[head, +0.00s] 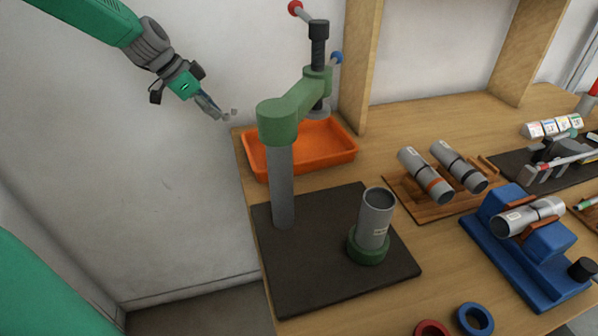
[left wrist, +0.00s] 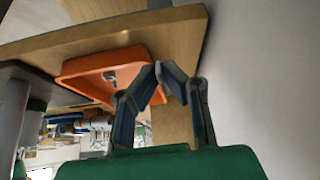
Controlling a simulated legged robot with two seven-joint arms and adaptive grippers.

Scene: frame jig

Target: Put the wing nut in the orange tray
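The orange tray (head: 335,158) sits at the back left corner of the bench, partly hidden by the green press. It also shows in the left wrist view (left wrist: 82,68). There a small grey piece (left wrist: 110,76) lies inside it and looks like the wing nut, though it is too small to be sure. In the head view I cannot make it out. My left gripper (head: 230,114) is in the air left of the tray, past the bench edge. My right gripper is not in view.
A green press (head: 281,125) on a dark base plate (head: 320,285) stands in front of the tray. A grey cylinder (head: 376,217) stands in a green ring on that plate. A wooden rack (head: 405,192) and blue jig (head: 525,270) are farther right. A wooden post (head: 358,70) rises behind the tray.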

